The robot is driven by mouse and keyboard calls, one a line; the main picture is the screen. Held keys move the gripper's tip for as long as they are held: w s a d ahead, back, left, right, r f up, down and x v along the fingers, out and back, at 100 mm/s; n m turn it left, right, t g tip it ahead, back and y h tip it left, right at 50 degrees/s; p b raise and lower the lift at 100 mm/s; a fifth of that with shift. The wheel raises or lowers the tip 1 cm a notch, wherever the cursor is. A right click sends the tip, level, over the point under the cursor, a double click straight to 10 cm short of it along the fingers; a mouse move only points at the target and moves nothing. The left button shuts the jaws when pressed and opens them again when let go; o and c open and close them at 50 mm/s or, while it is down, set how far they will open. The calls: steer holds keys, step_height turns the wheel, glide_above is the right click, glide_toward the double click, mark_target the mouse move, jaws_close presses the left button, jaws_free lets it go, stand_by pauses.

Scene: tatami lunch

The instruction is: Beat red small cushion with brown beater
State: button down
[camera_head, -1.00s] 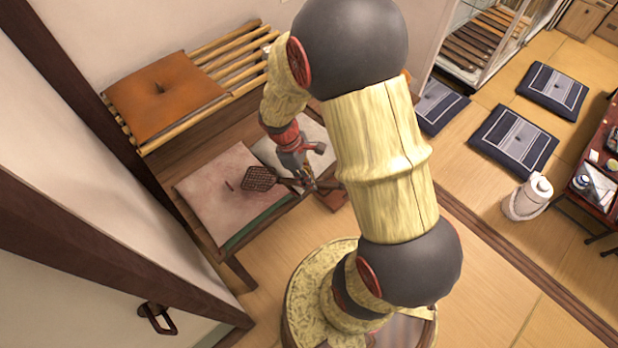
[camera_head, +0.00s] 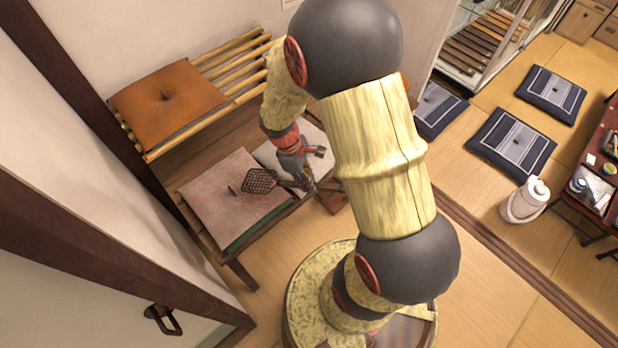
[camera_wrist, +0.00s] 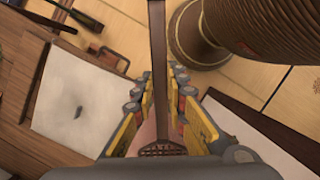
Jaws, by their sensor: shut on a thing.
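The red small cushion (camera_head: 222,205), a faded pinkish red, lies flat on a low wooden bench in the head view. The brown beater (camera_head: 258,181) has a lattice head over the cushion's right part; I cannot tell whether it touches. In the wrist view the brown handle (camera_wrist: 157,60) runs upward between the fingers of my gripper (camera_wrist: 162,100). The lattice head (camera_wrist: 162,150) shows at the bottom, partly hidden.
A pale cushion (camera_wrist: 82,105) lies beside the red one. An orange cushion (camera_head: 170,98) rests on a slatted bench (camera_head: 228,62) behind. A wall and dark post bound the left side. Blue cushions (camera_head: 512,140) and a low red table (camera_head: 590,165) stand right. Tatami between is mostly clear.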

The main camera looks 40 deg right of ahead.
step_height(320, 180, down, 5)
steer(key=b, duration=0.2)
step_height(320, 180, up, 10)
steer(key=p, duration=0.8)
steer(key=shift+r+p, duration=0.15)
steer(key=shift+p, duration=0.25)
